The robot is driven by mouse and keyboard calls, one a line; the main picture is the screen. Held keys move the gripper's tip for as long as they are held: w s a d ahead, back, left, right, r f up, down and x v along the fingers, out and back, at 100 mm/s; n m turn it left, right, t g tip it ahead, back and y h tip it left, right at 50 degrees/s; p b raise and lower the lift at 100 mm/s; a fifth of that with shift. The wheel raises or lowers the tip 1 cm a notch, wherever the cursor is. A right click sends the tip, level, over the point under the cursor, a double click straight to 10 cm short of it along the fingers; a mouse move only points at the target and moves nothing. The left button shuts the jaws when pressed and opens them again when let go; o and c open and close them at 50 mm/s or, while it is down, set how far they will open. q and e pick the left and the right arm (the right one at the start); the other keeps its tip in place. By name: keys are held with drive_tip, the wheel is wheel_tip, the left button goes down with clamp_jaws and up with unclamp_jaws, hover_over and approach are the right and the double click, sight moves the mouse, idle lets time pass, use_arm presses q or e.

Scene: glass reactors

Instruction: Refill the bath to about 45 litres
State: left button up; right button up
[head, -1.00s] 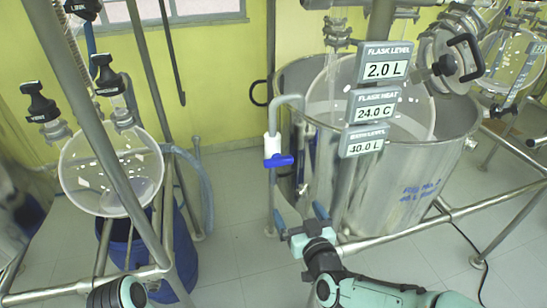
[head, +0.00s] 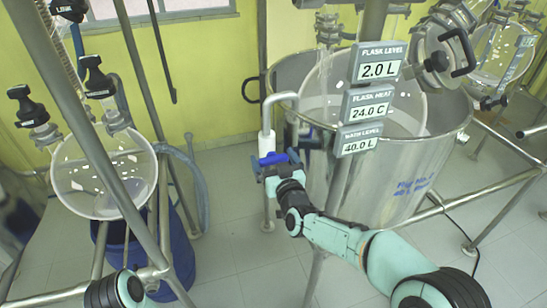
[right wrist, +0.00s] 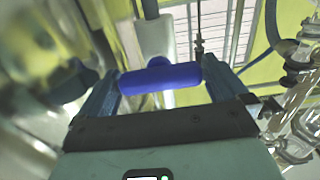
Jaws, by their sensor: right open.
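The steel bath (head: 405,190) stands right of centre with a glass flask inside it. Its label (head: 359,139) reads bath level 40.0 L. A bent pipe with a white tap body (head: 267,143) stands at the bath's left side. The tap's blue handle (head: 272,158) lies crosswise. My right gripper (head: 275,160) is open at this handle. In the right wrist view the blue handle (right wrist: 160,77) lies between the two spread fingers; I cannot tell whether they touch it. My left gripper is out of view.
Other labels read flask level 2.0 L (head: 379,62) and flask heat 24.0 C (head: 368,105). A round glass flask (head: 90,190) on a steel frame stands at left above a blue drum (head: 175,255). Frame rails cross below the bath. Floor between is clear.

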drive_tip(key=shift+w, duration=0.2)
drive_tip(key=c, duration=0.7)
